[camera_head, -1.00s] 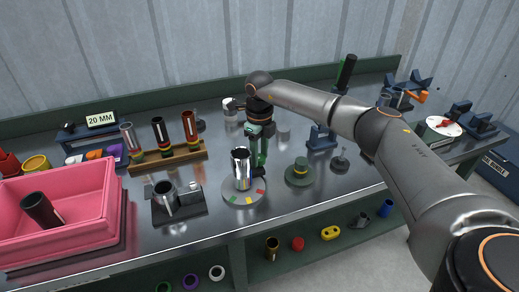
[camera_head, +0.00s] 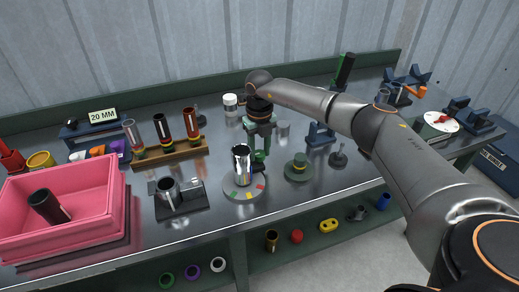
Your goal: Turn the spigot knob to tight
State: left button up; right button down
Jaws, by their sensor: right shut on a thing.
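A shiny chrome cylinder (camera_head: 241,166) stands upright on a round grey dial base (camera_head: 237,195) at the middle front of the bench. The base has green, yellow and red marks along its front rim. My right gripper (camera_head: 260,158) points down just behind and to the right of the cylinder. Its green fingers are shut on a small dark knob (camera_head: 259,168) at the base's back right side. The fingers partly hide the knob, so its exact angle cannot be told. My left gripper is not in view.
A green stepped disc (camera_head: 298,170) and a small grey stand (camera_head: 338,158) are to the right. A clamp block with a metal ring (camera_head: 180,198) is to the left, near a pink bin (camera_head: 95,232). A wooden rack (camera_head: 171,158) holds tubes behind.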

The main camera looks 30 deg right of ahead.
aim_at(260, 153)
jog(key=shift+c, duration=2)
grip_release()
jog(key=shift+r, duration=0.15)
notch_tip(260, 153, up, 12)
jog(key=b, duration=0.1)
jog(key=shift+r, duration=0.15)
